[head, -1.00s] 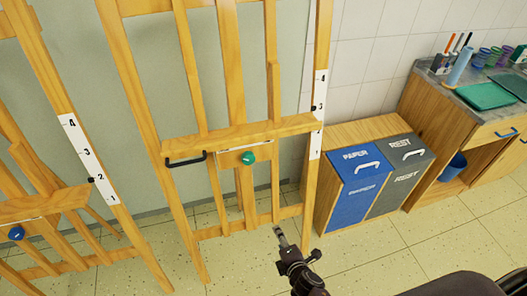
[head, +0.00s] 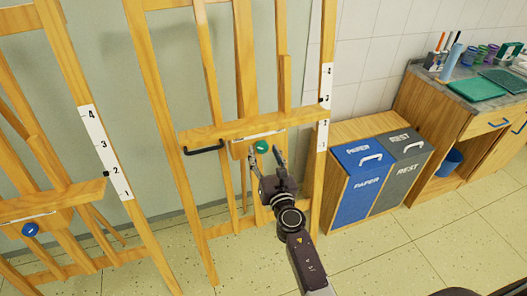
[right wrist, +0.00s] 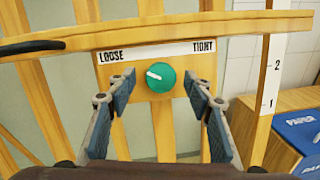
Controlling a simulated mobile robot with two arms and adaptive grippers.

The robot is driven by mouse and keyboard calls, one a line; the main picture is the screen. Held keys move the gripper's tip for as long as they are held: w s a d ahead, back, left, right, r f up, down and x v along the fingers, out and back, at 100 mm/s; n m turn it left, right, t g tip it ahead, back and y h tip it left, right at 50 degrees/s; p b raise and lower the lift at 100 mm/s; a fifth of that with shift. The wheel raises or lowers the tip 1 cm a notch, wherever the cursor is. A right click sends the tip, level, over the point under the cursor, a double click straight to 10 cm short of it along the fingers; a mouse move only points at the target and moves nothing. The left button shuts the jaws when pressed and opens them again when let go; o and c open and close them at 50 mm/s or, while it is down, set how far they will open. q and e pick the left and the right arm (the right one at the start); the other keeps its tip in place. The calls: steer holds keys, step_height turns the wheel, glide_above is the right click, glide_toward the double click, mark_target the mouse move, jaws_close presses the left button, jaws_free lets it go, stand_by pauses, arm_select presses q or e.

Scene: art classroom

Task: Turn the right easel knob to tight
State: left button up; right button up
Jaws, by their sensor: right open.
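The right easel (head: 167,125) is wooden, with a crossbar and a black handle (head: 203,147). Its green knob (head: 261,147) sits on a small wooden plate below the crossbar. In the right wrist view the green knob (right wrist: 160,78) has a white pointer mark aimed left and slightly up, toward LOOSE. The label strip (right wrist: 157,52) reads LOOSE at left and TIGHT at right. My right gripper (head: 264,151) is open, with its fingers (right wrist: 160,92) on either side of the knob and short of it, apparently not touching. My left gripper is not in view.
A left easel (head: 60,197) with a blue knob (head: 30,229) stands at the left. Blue PAPER and grey REST bins (head: 398,150) stand right of the right easel. A counter (head: 459,92) with trays and cups is farther right.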

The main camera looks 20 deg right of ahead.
steer(key=shift+w+d, duration=0.1)
steer(key=shift+w, duration=0.6)
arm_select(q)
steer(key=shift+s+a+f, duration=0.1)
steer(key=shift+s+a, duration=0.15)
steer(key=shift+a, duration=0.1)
arm_select(e)
steer(key=c, duration=1.2)
steer(key=shift+o, duration=0.2)
